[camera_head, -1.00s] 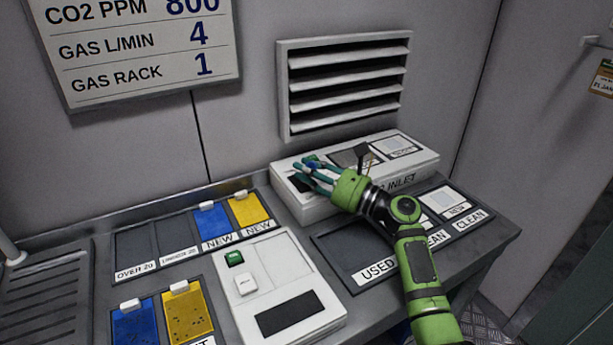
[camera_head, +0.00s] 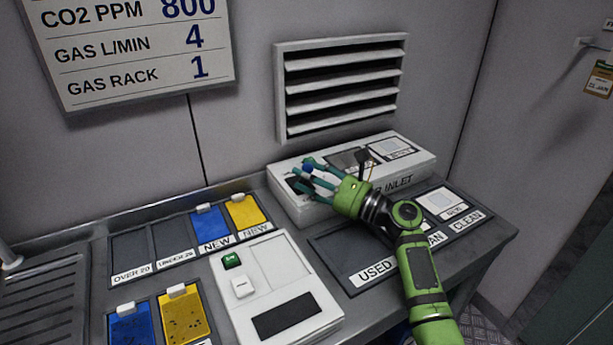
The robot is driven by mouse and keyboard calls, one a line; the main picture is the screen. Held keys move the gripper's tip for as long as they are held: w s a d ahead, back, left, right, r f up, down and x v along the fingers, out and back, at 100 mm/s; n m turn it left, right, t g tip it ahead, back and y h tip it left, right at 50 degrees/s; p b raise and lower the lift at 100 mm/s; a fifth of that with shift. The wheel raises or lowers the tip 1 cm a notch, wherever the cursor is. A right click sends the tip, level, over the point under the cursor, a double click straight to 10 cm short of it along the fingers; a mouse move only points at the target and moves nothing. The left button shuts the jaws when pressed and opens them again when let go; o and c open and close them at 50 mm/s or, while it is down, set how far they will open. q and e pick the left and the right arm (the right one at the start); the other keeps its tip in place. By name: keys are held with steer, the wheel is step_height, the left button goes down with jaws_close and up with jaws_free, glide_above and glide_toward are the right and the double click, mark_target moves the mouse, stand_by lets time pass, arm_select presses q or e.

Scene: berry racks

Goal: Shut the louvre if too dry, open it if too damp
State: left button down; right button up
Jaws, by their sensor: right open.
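The louvre (camera_head: 341,86) is a white slatted vent on the back wall. Its slats are tilted, with dark gaps showing between them. Below it on the bench is a white box (camera_head: 409,184) with a label that partly reads "INLET". My right gripper (camera_head: 304,176) is open over the left part of this box, close to a small blue part (camera_head: 308,167). Whether it touches that part I cannot tell. A dark upright lever (camera_head: 362,160) stands on the box just behind the gripper. My left gripper is not in view.
A wall board (camera_head: 135,48) reads CO2 PPM 800, gas L/min 4, gas rack 1. A white device (camera_head: 268,275) with a green button stands in front. Blue (camera_head: 211,226) and yellow (camera_head: 247,214) cards sit in slots. A tray labelled USED and CLEAN (camera_head: 340,260) lies under my arm.

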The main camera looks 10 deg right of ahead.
steer(key=v, duration=1.1)
steer(key=shift+s+d, duration=0.25)
steer(key=shift+f, duration=0.1)
